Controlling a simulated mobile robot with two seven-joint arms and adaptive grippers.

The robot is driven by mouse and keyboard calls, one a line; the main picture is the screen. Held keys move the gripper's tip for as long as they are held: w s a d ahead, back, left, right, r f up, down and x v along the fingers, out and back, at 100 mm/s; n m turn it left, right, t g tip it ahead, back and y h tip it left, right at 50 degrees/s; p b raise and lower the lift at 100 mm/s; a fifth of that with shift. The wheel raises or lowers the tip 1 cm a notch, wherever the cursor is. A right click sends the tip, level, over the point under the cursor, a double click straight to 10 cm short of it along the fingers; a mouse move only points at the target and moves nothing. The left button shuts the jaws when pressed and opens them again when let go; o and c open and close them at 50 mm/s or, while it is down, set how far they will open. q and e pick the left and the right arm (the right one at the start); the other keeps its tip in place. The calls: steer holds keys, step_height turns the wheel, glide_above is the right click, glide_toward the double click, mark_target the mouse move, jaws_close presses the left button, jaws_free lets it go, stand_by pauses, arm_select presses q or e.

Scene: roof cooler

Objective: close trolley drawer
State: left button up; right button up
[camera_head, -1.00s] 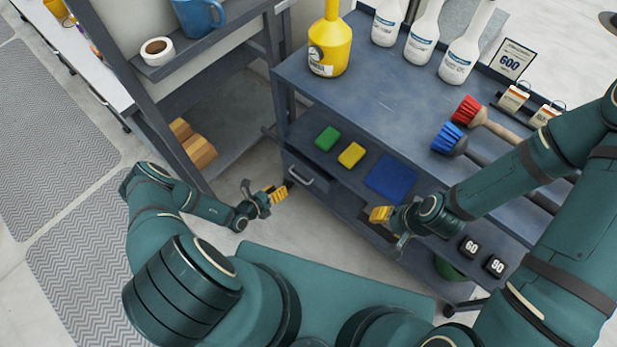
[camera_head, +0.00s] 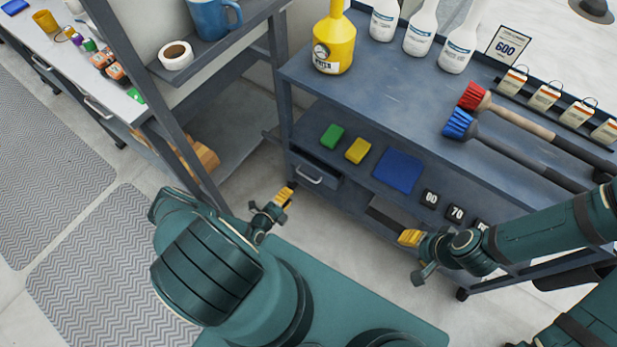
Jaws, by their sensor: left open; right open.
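The blue-grey trolley (camera_head: 365,87) stands ahead and to the right. Its drawer (camera_head: 318,175), with a pale bar handle, sits under the middle shelf at the left end. The drawer appears to stick out a little from the frame; how far is hard to tell. My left gripper (camera_head: 284,197), with yellow fingertips, is open and empty, in front of and below the drawer, apart from the handle. My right gripper (camera_head: 408,238) is open and empty, beside the trolley's lower front, right of the drawer.
The middle shelf holds a green sponge (camera_head: 332,136), a yellow sponge (camera_head: 358,150), a blue cloth (camera_head: 398,170) and number blocks (camera_head: 430,198). A yellow bottle (camera_head: 334,45) and brushes (camera_head: 472,96) are on top. A dark rack (camera_head: 215,42) stands left. Floor before the drawer is clear.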

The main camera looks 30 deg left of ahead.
mark_target(306, 177)
arm_select(q)
steer(key=b+x, duration=0.2)
steer(key=x, duration=1)
steer(key=shift+w+d+b, duration=0.1)
steer(key=shift+w+b, duration=0.05)
steer(key=shift+b, duration=0.15)
jaws_close()
